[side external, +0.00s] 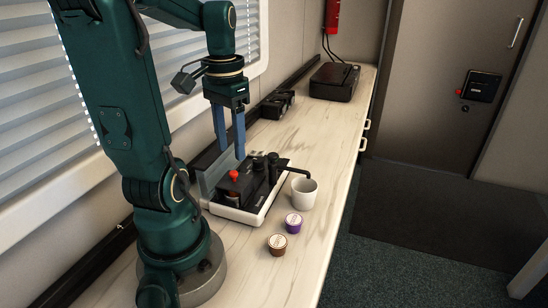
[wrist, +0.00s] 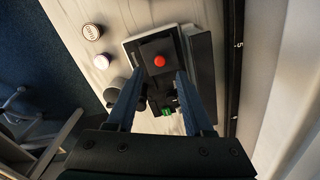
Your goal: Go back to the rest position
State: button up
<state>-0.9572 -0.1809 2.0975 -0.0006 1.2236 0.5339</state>
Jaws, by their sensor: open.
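My gripper (side external: 230,138) is open and empty, with its two long blue fingers pointing down above the black coffee machine (side external: 262,188). In the wrist view my gripper (wrist: 156,75) has its fingers apart, on either side of the machine's middle. The machine sits in a white tray (side external: 226,211) and has a red knob (side external: 234,174) on a dark block, which also shows in the wrist view (wrist: 159,62). A white cup (side external: 304,193) stands beside the machine at its spout. A purple-topped capsule (side external: 293,223) and a brown-topped capsule (side external: 277,244) are on the counter.
A black case (side external: 334,82) and a dark device (side external: 278,104) are along the wall side. Window blinds (side external: 35,80) are close to my arm. A door (side external: 440,80) is at the far right.

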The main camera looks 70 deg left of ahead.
jog(key=shift+w+d, duration=0.2)
jog(key=shift+d, duration=0.05)
jog(key=w+d+r+m+t, duration=0.1)
jog(key=d+m+t, duration=0.3)
jog(key=d, duration=1.1)
jog(key=shift+w+d+m+t, duration=0.2)
jog(key=shift+w+m+t, duration=0.2)
jog(key=shift+w+t, duration=0.3)
